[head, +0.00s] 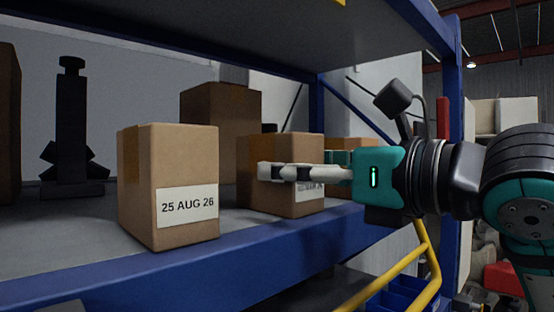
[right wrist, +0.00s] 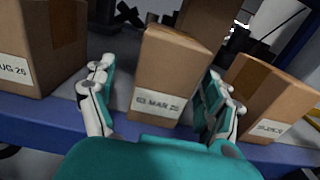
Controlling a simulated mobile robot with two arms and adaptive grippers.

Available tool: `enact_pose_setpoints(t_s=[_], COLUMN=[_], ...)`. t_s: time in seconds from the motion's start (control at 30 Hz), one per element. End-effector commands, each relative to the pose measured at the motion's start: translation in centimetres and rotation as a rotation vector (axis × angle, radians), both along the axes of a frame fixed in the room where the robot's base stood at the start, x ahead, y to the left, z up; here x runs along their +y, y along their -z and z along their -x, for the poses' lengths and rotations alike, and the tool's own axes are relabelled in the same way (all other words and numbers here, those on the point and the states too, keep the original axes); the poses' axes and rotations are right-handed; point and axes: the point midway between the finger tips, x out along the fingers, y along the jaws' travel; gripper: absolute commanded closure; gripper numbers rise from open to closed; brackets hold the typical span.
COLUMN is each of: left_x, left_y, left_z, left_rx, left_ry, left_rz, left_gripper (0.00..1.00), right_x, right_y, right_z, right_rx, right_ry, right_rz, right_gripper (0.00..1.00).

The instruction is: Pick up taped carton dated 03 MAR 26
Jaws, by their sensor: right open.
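The carton labelled 03 MAR 26 (right wrist: 172,60) stands upright on the shelf, near the middle of the right wrist view. In the head view the same brown carton (head: 285,150) is partly covered by my right gripper, and its label is mostly hidden. My right gripper (head: 268,172) reaches in from the right. In the right wrist view the open right gripper (right wrist: 158,74) has one finger on each side of the carton's front, with visible gaps; contact cannot be seen. My left gripper is not in view.
The 25 AUG 26 carton (head: 168,180) stands to the left. Another carton (right wrist: 268,95) stands close on the right, beside my right finger. A taller carton (head: 215,112) stands behind. A blue beam (head: 200,270) edges the shelf; another shelf (head: 230,30) hangs above.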

Motion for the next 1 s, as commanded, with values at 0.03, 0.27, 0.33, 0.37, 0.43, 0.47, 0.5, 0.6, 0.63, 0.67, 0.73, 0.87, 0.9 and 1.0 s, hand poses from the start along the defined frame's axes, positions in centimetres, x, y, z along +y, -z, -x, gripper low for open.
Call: enact_pose_setpoints(t_s=[0.03, 0.27, 0.33, 0.37, 0.43, 0.47, 0.5, 0.6, 0.63, 0.67, 0.73, 0.87, 0.9, 1.0], left_x=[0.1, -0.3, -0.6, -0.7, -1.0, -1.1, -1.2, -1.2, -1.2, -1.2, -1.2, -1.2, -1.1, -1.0], left_y=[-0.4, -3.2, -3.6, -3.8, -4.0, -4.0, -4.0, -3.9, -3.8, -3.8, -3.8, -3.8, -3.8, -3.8], left_z=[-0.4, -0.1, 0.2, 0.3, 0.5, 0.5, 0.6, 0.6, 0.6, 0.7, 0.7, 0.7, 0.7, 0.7], left_rx=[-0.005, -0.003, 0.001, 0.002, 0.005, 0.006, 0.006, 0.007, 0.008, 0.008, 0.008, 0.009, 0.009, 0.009], left_ry=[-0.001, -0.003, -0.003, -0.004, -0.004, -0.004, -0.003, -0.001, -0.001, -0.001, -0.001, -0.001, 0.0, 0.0], left_rz=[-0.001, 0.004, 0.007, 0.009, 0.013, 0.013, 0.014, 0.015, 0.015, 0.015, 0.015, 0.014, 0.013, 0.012], left_gripper=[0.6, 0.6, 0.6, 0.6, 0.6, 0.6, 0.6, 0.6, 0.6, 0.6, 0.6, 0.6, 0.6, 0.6], right_x=[0.2, 1.9, 2.6, 2.8, 3.2, 3.3, 3.4, 3.4, 3.4, 3.4, 3.4, 3.4, 3.4, 3.4], right_y=[-0.1, -0.8, -0.7, -0.7, -0.5, -0.5, -0.4, -0.3, -0.3, -0.3, -0.3, -0.3, -0.3, -0.3], right_z=[-0.2, -2.5, -3.2, -3.4, -3.8, -3.9, -4.0, -4.0, -4.0, -4.0, -4.0, -4.0, -4.0, -4.0], right_rx=[0.002, 0.005, 0.005, 0.004, 0.003, 0.002, 0.001, 0.0, 0.0, 0.0, 0.0, 0.0, 0.0, 0.0], right_ry=[-0.001, -0.002, -0.002, -0.003, -0.001, -0.001, -0.001, -0.001, -0.001, -0.001, -0.001, -0.001, -0.001, -0.001], right_rz=[0.001, 0.001, 0.001, 0.0, 0.0, 0.001, 0.0, 0.0, 0.0, 0.0, 0.0, 0.0, 0.0, 0.0], right_gripper=[0.15, 0.15, 0.15, 0.15, 0.15, 0.15, 0.15, 0.15, 0.15, 0.15, 0.19, 0.36, 0.42, 0.55])
